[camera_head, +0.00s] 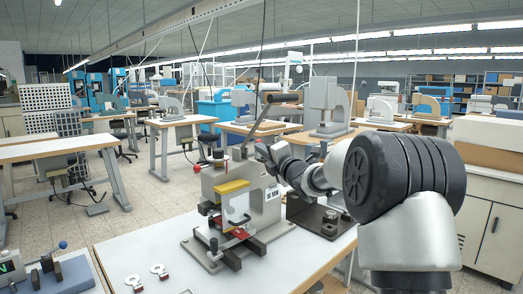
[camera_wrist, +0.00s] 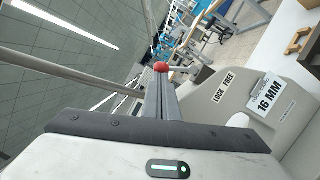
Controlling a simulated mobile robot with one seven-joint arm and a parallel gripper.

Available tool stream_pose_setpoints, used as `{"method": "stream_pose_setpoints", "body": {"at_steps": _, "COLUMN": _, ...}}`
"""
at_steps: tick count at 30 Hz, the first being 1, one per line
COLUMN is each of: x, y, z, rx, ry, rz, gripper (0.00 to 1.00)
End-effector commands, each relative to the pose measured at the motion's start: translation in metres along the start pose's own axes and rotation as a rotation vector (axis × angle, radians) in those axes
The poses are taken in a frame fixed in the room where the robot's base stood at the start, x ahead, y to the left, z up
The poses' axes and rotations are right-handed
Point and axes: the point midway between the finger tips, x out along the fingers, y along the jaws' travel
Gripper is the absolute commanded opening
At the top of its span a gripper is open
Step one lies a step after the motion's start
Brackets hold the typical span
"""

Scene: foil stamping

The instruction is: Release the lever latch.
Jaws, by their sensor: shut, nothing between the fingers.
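The grey stamping press (camera_head: 262,205) stands on a white-topped table. A small red knob (camera_head: 197,168) sits at the press's upper left; a red ball (camera_wrist: 160,67) also shows in the wrist view. A "LOCK FREE" label (camera_wrist: 225,88) is on the press side in the wrist view. My gripper (camera_head: 262,151) comes in from the right, behind the top of the press. In the wrist view its fingers (camera_wrist: 163,84) are together and empty, pointing toward the red ball. Whether they touch the ball or the latch, I cannot tell.
A "16 MM" plate (camera_wrist: 272,94) is on the press side. The pale rod (camera_wrist: 70,74) crosses at left in the wrist view. The table's front left is mostly clear.

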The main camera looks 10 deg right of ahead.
Motion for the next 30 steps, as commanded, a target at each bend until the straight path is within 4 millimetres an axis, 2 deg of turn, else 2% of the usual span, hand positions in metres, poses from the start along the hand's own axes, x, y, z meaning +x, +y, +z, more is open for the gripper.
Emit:
{"method": "stream_pose_setpoints", "body": {"at_steps": 14, "x": 0.003, "y": 0.008, "z": 0.009, "rx": 0.126, "ry": 0.000, "rz": -0.038, "gripper": 0.00}}
{"method": "stream_pose_setpoints", "body": {"at_steps": 22, "x": 0.007, "y": 0.016, "z": 0.025, "rx": 0.345, "ry": -0.001, "rz": -0.103, "gripper": 0.00}}
{"method": "stream_pose_setpoints", "body": {"at_steps": 30, "x": 0.012, "y": 0.016, "z": 0.039, "rx": 0.581, "ry": 0.000, "rz": -0.173, "gripper": 0.00}}
